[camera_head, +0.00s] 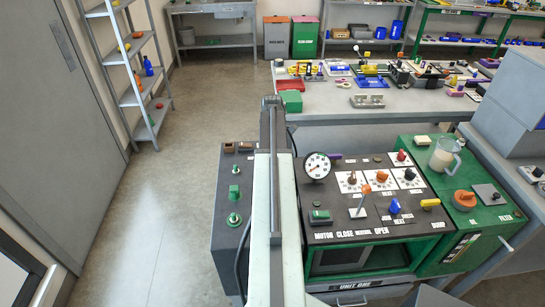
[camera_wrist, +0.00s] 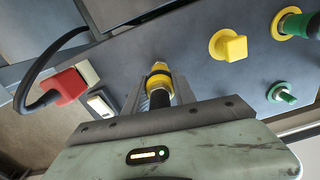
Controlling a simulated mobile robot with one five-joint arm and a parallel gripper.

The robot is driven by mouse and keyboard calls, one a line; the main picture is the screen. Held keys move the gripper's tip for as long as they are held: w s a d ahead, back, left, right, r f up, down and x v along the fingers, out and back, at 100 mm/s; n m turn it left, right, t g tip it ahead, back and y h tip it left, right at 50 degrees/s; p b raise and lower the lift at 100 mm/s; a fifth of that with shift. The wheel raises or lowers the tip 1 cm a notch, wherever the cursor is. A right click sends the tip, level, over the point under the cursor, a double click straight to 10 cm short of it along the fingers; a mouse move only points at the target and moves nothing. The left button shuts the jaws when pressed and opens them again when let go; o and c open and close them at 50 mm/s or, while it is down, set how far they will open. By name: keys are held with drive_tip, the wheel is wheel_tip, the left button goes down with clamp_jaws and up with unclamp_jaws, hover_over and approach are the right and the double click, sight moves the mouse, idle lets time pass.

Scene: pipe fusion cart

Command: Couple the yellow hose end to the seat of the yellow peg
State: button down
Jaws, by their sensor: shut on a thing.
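In the wrist view, my gripper (camera_wrist: 158,88) is shut on the yellow hose end (camera_wrist: 158,72), a yellow fitting with a dark band. Its lower part is dark and runs back between the fingers. A yellow square-headed peg (camera_wrist: 228,44) stands on a round yellow base on the grey panel, up and to the right of the hose end and apart from it. Whether the hose end touches the panel is hard to tell. In the head view, my arm covers part of the scene, and the gripper, hose end and yellow peg do not show.
In the wrist view, a green handle (camera_wrist: 300,25) on a yellow ring and a small green knob (camera_wrist: 282,92) are on the right. A red plug (camera_wrist: 66,86) with a black cable is at left. The head view shows a green-framed control unit (camera_head: 440,210) right of my arm.

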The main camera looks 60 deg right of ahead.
drive_tip(key=shift+f+b, duration=0.75)
drive_tip(key=shift+f, duration=0.05)
drive_tip(key=c, duration=0.9)
unclamp_jaws()
drive_tip(key=shift+r, duration=0.1)
drive_tip(key=shift+c, duration=0.2)
wheel_tip(320, 180, up, 8)
drive_tip(key=p, duration=0.8)
